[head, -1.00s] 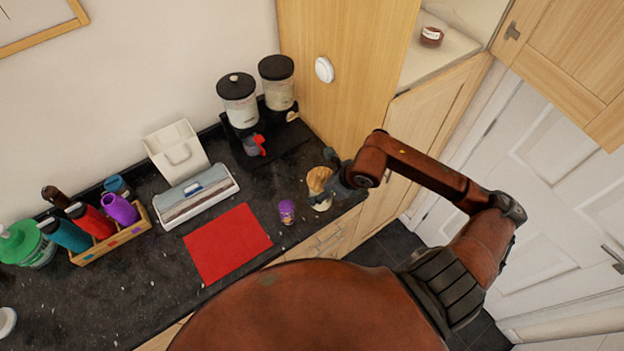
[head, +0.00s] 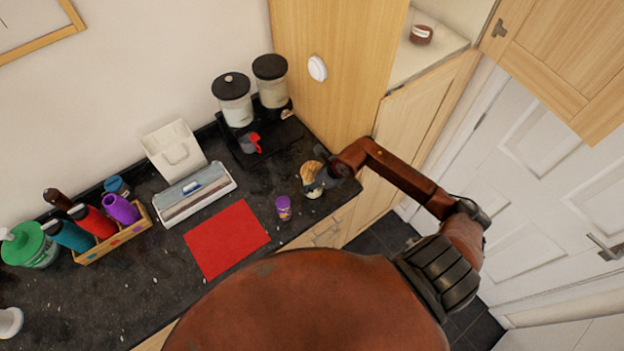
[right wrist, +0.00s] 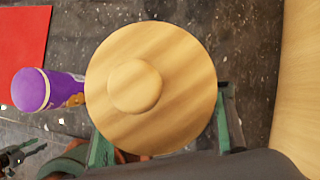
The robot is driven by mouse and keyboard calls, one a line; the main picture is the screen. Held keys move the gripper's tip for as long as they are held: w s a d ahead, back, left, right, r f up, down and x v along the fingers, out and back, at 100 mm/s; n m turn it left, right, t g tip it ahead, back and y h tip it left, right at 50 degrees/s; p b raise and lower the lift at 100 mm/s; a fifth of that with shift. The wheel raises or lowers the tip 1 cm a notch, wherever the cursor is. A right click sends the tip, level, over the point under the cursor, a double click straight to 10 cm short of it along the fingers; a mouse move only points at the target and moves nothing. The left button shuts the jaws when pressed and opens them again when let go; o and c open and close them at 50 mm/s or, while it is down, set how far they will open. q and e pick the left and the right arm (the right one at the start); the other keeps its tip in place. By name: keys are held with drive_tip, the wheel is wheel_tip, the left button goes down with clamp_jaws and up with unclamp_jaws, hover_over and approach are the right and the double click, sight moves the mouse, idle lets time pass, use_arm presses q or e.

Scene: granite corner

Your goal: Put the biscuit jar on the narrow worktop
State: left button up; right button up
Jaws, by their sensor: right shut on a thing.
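The biscuit jar (head: 311,176) has a round pale wooden lid with a knob. It is over the right end of the dark speckled worktop (head: 110,290). In the right wrist view the lid (right wrist: 180,105) fills the middle and hides the jar's body. My right gripper (head: 322,170) is shut on the jar, with a green finger on each side in the wrist view. I cannot tell whether the jar's base touches the worktop.
A purple tub (head: 283,207) stands close to the jar, with a red mat (head: 226,239) beyond it. Two black-lidded dispensers (head: 233,100) stand at the back near a tall wooden cabinet (head: 335,30). A white-and-grey box (head: 195,194) and a bottle rack (head: 113,242) are farther left.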

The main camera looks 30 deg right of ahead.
sight(313, 181)
drive_tip(key=shift+w, duration=0.1)
drive_tip(key=o, duration=1.6)
drive_tip(key=shift+o, duration=0.2)
drive_tip(key=shift+r, duration=0.2)
drive_tip(key=b+v, duration=0.1)
drive_tip(key=v, duration=1)
drive_tip(key=shift+s+r+b, duration=0.25)
drive_tip(key=shift+r+b, duration=0.05)
drive_tip(key=shift+b, duration=0.1)
